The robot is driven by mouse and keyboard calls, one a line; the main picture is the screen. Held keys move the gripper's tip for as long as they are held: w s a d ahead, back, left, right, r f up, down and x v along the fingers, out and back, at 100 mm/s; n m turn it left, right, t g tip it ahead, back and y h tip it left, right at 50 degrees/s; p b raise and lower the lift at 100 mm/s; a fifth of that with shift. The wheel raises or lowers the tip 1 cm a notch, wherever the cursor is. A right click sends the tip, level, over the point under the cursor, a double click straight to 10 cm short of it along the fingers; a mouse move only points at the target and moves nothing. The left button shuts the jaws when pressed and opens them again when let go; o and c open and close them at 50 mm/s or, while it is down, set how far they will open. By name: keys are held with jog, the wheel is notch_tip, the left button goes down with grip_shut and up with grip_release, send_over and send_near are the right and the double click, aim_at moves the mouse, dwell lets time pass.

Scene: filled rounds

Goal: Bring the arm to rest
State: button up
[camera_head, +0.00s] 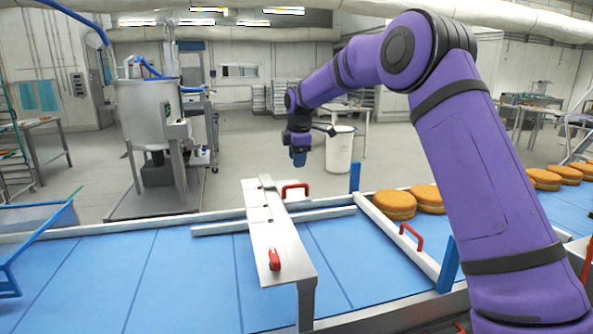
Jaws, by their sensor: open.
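My arm is purple and reaches up from the lower right, bends at the top and extends left over the far side of the conveyor. My gripper (299,157) hangs at its end, small and pointing down, above the far edge of the belt. It is open, and nothing shows between its fingers. The gap between the fingers is too small to make out.
A blue conveyor belt (110,275) crosses the front. A metal bridge (275,240) with red handles spans it. Round filled cakes (395,204) sit right of a white rail, with more (544,179) behind my arm. A steel tank (147,115) stands back left.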

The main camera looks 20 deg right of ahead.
jog(key=shift+s+r, duration=0.15)
jog(key=shift+r, duration=0.6)
jog(key=s+d+r+m+t, duration=0.15)
jog(key=s+r+m, duration=0.25)
jog(key=s+r, duration=0.55)
jog(key=s+d+r+m, duration=0.2)
jog(key=s+r+m, duration=0.2)
jog(key=s, duration=1.1)
jog(key=s+d+f+m, duration=0.1)
jog(key=s+f+m, duration=0.1)
jog(key=s, duration=0.7)
jog(key=s+d+f+m+t, duration=0.1)
jog(key=s+m, duration=0.3)
jog(key=s, duration=0.5)
jog(key=s+d+f+m, duration=0.1)
jog(key=s+f+m, duration=0.3)
jog(key=s, duration=0.6)
jog(key=shift+d, duration=0.3)
jog(key=shift+t, duration=0.25)
